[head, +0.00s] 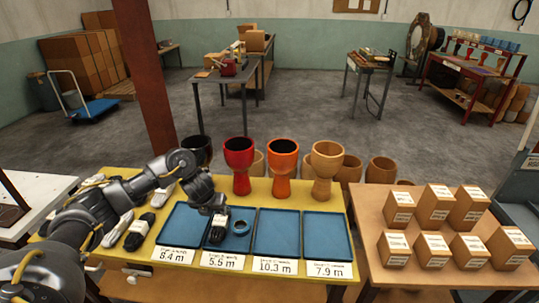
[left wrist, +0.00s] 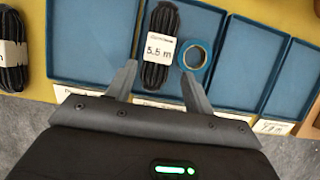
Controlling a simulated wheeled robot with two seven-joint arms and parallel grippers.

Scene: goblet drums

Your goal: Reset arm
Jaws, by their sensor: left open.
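My left gripper (head: 214,210) hangs over the second blue tray (head: 211,242) from the left on the yellow table. A black rope bundle (left wrist: 158,45) with a white "5.5 m" label lies in that tray, just beyond the fingertips. In the head view the bundle (head: 217,231) is partly covered by the gripper. My right gripper is not in view.
The other trays, including the third (head: 277,232), look empty. Black and pale rope bundles (head: 138,233) lie left of the trays. Goblet drums, including a red one (head: 240,165), stand behind. Several cardboard boxes (head: 434,207) stand on the right table. A post (head: 148,70) rises behind my left arm.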

